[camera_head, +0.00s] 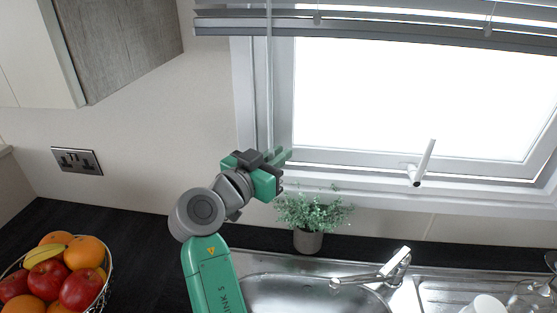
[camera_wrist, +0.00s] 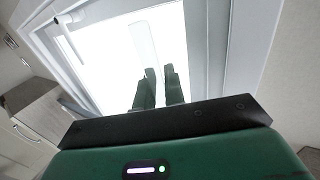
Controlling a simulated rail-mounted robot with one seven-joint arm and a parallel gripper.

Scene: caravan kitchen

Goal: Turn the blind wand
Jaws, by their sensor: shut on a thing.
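The blind wand (camera_head: 269,80) is a thin, pale, see-through rod. In the head view it hangs almost straight down from the left part of the grey blind, in front of the window frame. My gripper (camera_head: 284,156) is at the wand's lower end, its fingers pointing right towards the window. In the wrist view my gripper's dark fingers (camera_wrist: 160,75) are close together against the bright pane. A pale strip, apparently the wand (camera_wrist: 142,42), runs to the fingertips there. The gripper is shut on the wand; the exact contact is hard to see.
The grey slatted blind (camera_head: 400,27) is raised over the window. A white window handle (camera_head: 424,163) stands on the frame to the right. A potted plant (camera_head: 308,240) is just below my gripper, behind the sink (camera_head: 270,285). A fruit basket (camera_head: 100,300) sits at lower left.

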